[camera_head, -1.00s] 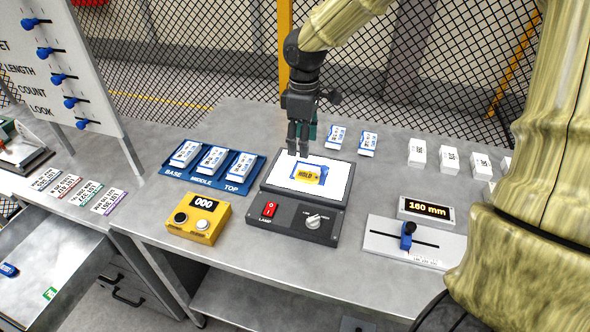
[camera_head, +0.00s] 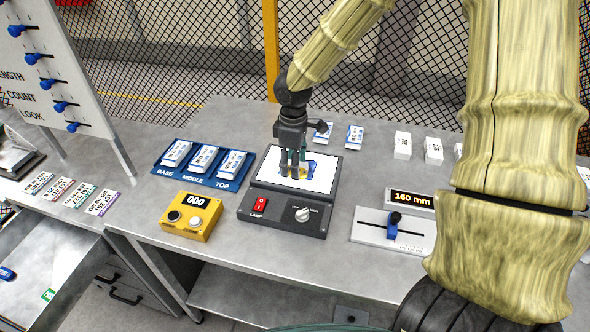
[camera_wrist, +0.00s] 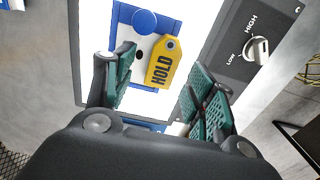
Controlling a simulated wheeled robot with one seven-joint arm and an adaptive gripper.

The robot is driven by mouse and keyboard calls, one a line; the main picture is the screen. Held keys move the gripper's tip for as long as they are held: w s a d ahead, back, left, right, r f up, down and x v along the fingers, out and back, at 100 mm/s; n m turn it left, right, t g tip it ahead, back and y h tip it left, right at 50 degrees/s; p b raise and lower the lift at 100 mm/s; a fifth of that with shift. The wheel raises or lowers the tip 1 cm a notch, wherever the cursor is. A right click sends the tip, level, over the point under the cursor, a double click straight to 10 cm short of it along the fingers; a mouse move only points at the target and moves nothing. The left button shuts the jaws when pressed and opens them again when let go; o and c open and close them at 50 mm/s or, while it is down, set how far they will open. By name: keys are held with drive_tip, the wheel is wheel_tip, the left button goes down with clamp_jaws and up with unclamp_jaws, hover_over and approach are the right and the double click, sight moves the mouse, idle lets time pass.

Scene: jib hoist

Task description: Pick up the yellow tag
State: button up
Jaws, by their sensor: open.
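The yellow tag (camera_wrist: 162,65), marked HOLD, lies on a blue and white piece (camera_wrist: 133,42) on the lit white panel (camera_head: 272,172). In the wrist view it shows beyond my fingertips, between the two fingers. In the head view my fingers hide most of it, with a little yellow (camera_head: 302,172) showing. My gripper (camera_wrist: 160,85) is open and empty, pointing down over the panel, with green pads on its fingers. I cannot tell its exact height above the tag.
A control box with a red switch (camera_head: 260,205) and a knob (camera_head: 303,213) fronts the panel. A blue tray (camera_head: 185,178) with several white blocks stands left. A yellow counter box (camera_head: 192,216) is front left. A slider unit (camera_head: 392,232) is right.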

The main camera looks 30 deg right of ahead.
drive_tip(key=shift+s+f, duration=0.2)
drive_tip(key=shift+f, duration=0.35)
drive_tip(key=shift+w+f, duration=0.1)
drive_tip(key=shift+f, duration=0.2)
drive_tip(key=c, duration=1)
drive_tip(key=shift+r, duration=0.15)
